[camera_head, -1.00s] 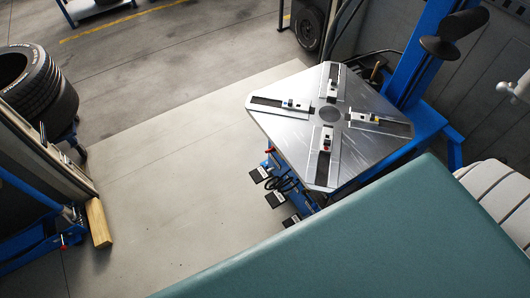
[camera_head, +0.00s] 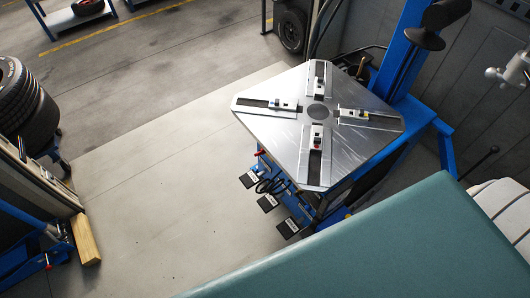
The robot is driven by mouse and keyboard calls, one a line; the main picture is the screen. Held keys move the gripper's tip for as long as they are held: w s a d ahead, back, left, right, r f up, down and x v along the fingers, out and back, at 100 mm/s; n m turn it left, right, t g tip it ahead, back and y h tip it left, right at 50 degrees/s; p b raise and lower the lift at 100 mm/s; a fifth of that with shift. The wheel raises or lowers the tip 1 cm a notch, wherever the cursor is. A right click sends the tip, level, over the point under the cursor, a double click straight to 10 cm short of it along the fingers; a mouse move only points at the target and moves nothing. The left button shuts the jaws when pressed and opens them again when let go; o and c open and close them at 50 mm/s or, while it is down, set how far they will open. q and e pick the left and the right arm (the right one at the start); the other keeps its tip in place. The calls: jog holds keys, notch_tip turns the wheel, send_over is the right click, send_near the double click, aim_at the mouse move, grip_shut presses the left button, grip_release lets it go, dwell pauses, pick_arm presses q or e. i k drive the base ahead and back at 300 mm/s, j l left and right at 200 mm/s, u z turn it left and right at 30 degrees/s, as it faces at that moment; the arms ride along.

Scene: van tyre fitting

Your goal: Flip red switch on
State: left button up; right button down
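I cannot make out a red switch for certain. The blue tyre machine (camera_head: 404,75) has a square metal turntable (camera_head: 370,105) with several clamps on it. A small red part (camera_head: 317,147) shows on the front clamp. A small red and yellow part (camera_head: 259,153) shows at the machine's left side under the turntable; it is too small to identify. Black pedals (camera_head: 267,203) stick out low on that side. Neither of my grippers is in view.
A large teal surface fills the bottom right and hides what is behind it. Stacked tyres (camera_head: 30,110) and a wooden block (camera_head: 85,240) are at left, near a blue jack (camera_head: 25,245). The floor (camera_head: 160,190) between them and the machine is clear.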

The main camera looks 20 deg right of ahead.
aim_at(262, 151)
jog(key=i+j+z, duration=0.25)
jog(key=j+z, duration=0.3)
jog(key=i+j+z, duration=0.25)
jog(key=j, duration=0.2)
jog(key=i+j, duration=0.1)
jog(key=j, duration=0.5)
jog(key=i+j+z, duration=0.1)
jog(key=j, duration=0.45)
jog(key=i+j, duration=0.1)
jog(key=j, duration=0.5)
jog(key=i+z, duration=0.05)
